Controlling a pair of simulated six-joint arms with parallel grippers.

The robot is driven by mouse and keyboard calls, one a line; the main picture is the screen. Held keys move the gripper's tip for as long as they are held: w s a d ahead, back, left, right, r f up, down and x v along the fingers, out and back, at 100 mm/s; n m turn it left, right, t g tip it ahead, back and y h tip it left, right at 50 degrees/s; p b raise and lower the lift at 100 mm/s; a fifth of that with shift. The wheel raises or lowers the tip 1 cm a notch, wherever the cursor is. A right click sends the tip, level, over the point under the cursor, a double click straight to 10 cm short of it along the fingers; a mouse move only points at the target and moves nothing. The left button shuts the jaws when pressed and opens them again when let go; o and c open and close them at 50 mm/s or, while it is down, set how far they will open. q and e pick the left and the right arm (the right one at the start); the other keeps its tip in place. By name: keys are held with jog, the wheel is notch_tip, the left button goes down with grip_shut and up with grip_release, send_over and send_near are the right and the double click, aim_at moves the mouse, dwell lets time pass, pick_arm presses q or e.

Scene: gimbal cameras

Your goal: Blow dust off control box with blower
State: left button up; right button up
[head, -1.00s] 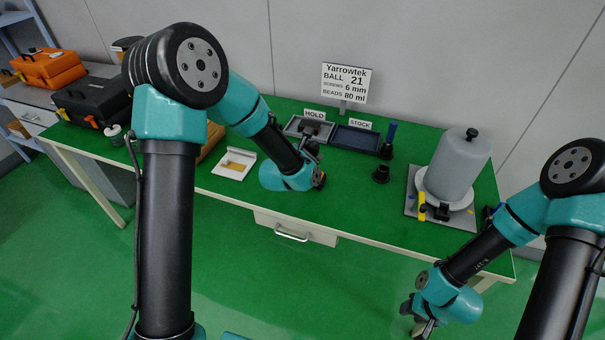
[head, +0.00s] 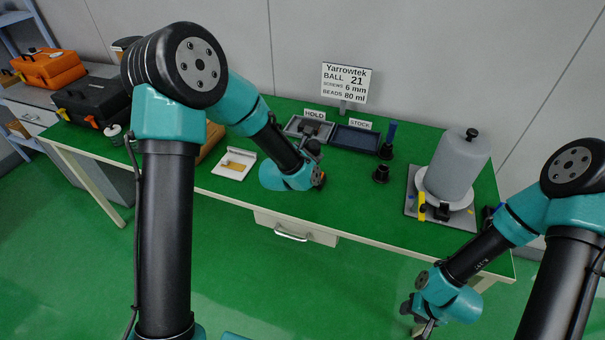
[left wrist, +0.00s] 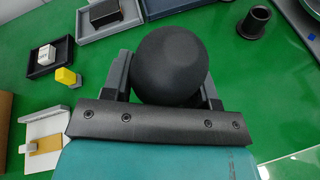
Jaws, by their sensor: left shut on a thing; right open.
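My left gripper (left wrist: 168,78) is shut on a round black bulb (left wrist: 170,62), which looks like the blower. It holds the bulb over the green table; the nozzle is not visible. In the head view my left gripper (head: 318,172) hangs over the table's front middle, in front of the HOLD tray (head: 296,124). No control box can be named surely; a dark grey block lies in a tray in the left wrist view (left wrist: 112,14). My right gripper (head: 424,326) is open and low in front of the table's right side, partly out of frame.
A blue STOCK tray (head: 356,140) stands right of HOLD. A grey cylinder (head: 458,165) stands on a plate at the right. A white tray with a tan pad (head: 234,164) lies left. A yellow block (left wrist: 67,77) lies near a small tray. A black round stand (head: 381,174) is near the middle.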

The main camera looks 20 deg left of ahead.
aim_at(311, 141)
pick_arm(q)
jog(key=shift+r, duration=2.45)
